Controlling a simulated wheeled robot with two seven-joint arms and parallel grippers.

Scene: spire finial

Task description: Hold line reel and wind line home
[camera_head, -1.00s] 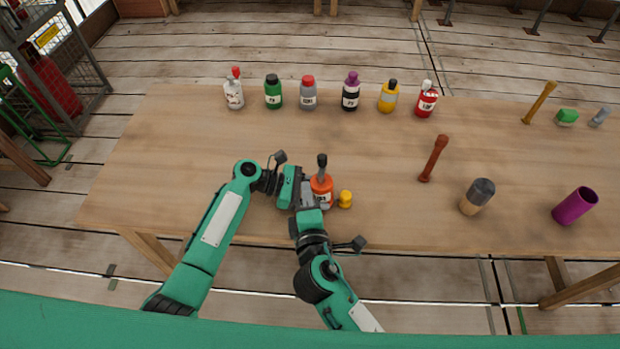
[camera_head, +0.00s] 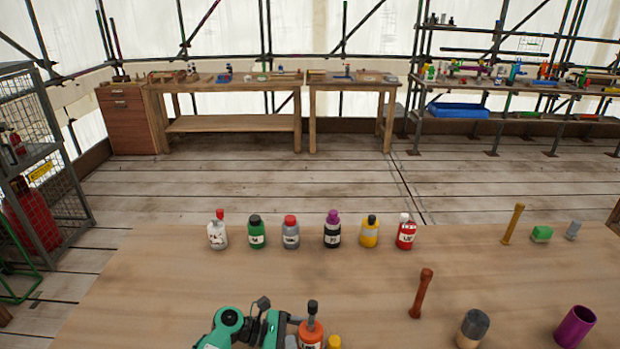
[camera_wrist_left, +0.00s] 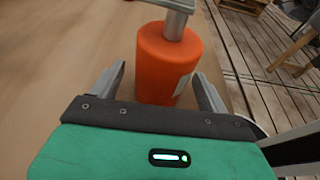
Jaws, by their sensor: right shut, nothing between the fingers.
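The line reel (camera_head: 309,337) seems to be the orange body with a white label and a dark-knobbed grey handle, at the bottom edge in the head view. In the left wrist view the orange body (camera_wrist_left: 166,65) stands between the fingers of my left gripper (camera_wrist_left: 160,88), which is open with gaps on both sides. A grey post and bar rise from its top. My left gripper comes in from the left in the head view. No line can be made out.
A small yellow piece (camera_head: 334,342) stands right of the orange body. Several bottles, including a green one (camera_head: 256,233), line the table's back. A red-brown handle (camera_head: 421,294), a grey-tan cylinder (camera_head: 472,328) and a purple cup (camera_head: 575,327) stand to the right.

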